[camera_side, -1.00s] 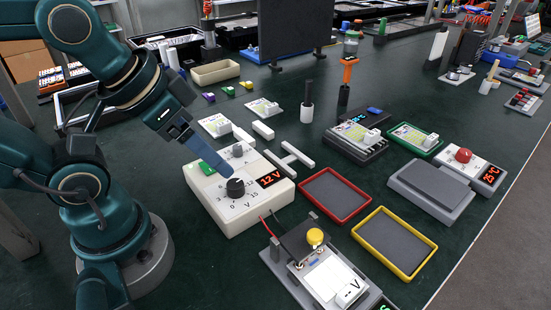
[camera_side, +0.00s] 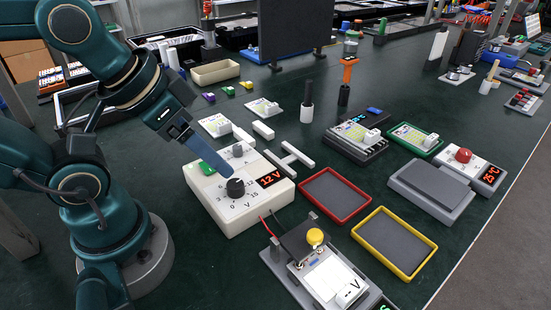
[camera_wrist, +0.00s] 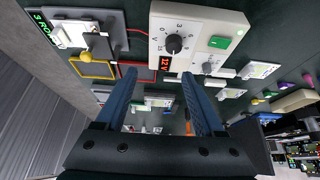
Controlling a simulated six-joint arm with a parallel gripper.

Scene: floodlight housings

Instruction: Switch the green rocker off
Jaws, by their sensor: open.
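The green rocker (camera_wrist: 219,42) sits on a cream power supply box (camera_side: 240,216) with a black dial (camera_side: 235,187) and a red display reading 12 V (camera_side: 270,179). In the side view the rocker (camera_side: 203,168) is partly hidden behind my fingers. I cannot tell which way it is tipped. My gripper (camera_wrist: 160,74) is open and empty, its two blue fingers apart in the wrist view. In the side view my gripper (camera_side: 222,172) appears above the box, its fingers overlapping the rocker and pointing toward the dial. I cannot tell whether it touches anything.
A smaller grey knob (camera_side: 237,150) is on the same box. A red-rimmed tray (camera_side: 364,212) and a yellow-rimmed tray (camera_side: 425,268) lie to the right. A device with a yellow button (camera_side: 315,237) stands in front. White bars (camera_side: 297,155) lie behind the box.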

